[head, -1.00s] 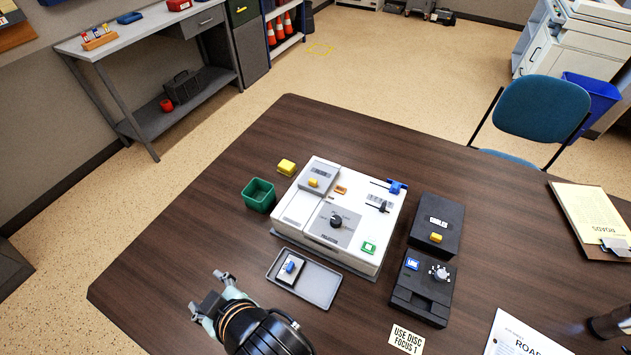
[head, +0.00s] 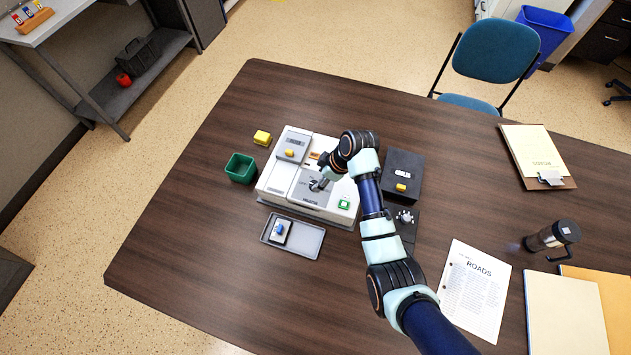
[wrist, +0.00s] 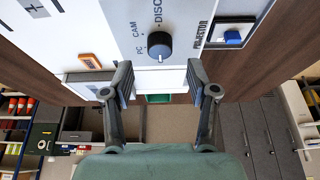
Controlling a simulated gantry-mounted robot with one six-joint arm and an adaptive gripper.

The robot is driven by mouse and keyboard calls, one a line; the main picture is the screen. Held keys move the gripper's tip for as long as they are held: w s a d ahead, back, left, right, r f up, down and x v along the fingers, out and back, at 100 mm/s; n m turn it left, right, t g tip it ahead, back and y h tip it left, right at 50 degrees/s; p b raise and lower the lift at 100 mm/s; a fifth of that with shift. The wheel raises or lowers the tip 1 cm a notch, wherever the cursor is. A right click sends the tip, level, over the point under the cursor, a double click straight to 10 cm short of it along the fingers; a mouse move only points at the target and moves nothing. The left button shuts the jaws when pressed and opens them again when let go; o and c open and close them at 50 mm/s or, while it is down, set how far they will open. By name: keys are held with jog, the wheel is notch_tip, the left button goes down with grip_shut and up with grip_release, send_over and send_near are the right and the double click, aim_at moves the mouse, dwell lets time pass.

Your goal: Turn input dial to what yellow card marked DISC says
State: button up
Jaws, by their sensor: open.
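The white projector console (head: 275,190) sits on the table, with a grey dial panel on top. In the wrist view the dark input dial (wrist: 158,46) has the labels PC, CAM and DISC around it. Its white mark points down in that picture, on the side away from DISC. My gripper (wrist: 160,82) is open and empty, its two fingers spread below the dial in the wrist view and apart from it. In the head view my gripper (head: 320,183) is over the dial panel and partly hides it. The "USE DISC" card is not visible now.
A green box (head: 240,168) and a yellow block (head: 262,137) stand left of the console. A grey tray (head: 310,241) with a blue-knobbed part lies in front. Black units (head: 401,165) stand right, partly behind my arm. A ROADS sheet (head: 475,290) lies farther right.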

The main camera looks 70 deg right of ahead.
aim_at(315, 183)
jog(key=b+x, duration=0.1)
jog(key=x, duration=0.4)
jog(key=shift+c, duration=0.2)
grip_shut()
